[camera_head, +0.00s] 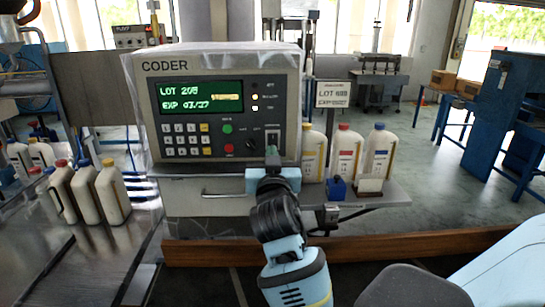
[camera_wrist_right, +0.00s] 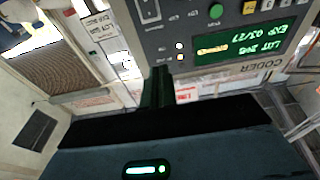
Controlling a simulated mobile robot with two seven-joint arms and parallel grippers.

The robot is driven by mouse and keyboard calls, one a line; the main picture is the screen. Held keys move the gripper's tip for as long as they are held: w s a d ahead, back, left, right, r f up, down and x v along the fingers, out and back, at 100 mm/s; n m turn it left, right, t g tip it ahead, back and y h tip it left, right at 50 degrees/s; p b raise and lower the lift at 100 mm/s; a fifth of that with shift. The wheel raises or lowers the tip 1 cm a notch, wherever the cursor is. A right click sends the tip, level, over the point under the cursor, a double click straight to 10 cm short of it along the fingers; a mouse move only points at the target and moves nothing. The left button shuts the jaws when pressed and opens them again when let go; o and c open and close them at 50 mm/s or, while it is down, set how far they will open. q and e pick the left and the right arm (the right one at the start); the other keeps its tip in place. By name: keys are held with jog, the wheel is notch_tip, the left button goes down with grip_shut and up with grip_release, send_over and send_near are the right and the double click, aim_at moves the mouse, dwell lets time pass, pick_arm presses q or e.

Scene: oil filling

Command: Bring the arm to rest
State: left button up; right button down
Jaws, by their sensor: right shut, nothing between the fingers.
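My right gripper (camera_head: 272,152) is upright in front of the lower right part of the coder's panel, close to its key switch area. Its fingers are shut with nothing between them. In the right wrist view the dark fingers (camera_wrist_right: 158,88) are together before the panel; whether they touch it I cannot tell. The coder (camera_head: 218,100) is a grey box with a keypad and a green display reading a lot and EXP 03/27. My left gripper is not in view.
White bottles with yellow, red and blue caps (camera_head: 345,152) stand right of the coder, beside a small blue block (camera_head: 337,188). A lot sign (camera_head: 333,94) stands above them. More bottles (camera_head: 88,192) stand on the left. The floor (camera_head: 440,170) at the right is open.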

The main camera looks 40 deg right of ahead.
dwell(0.7)
jog(key=s+a+f+n+y, duration=0.2)
jog(key=a+f+n+y, duration=0.15)
jog(key=f, duration=0.65)
jog(key=s+a+f+n+g+y, duration=0.1)
jog(key=s+a+f+n+y, duration=0.2)
jog(key=f, duration=0.6)
jog(key=s+a+f+n+y, duration=0.2)
jog(key=a+f+y, duration=0.15)
jog(key=f, duration=0.65)
jog(key=s+a+f+g+y, duration=0.1)
jog(key=s+a+f, duration=0.2)
jog(key=s+f, duration=0.3)
jog(key=s+a+f+n+g+y, duration=0.1)
jog(key=s+a+f, duration=0.3)
jog(key=s, duration=0.6)
jog(key=s+a+f+g+y, duration=0.2)
jog(key=s+a+f+g, duration=0.1)
jog(key=s+f, duration=0.6)
jog(key=shift+a, duration=0.15)
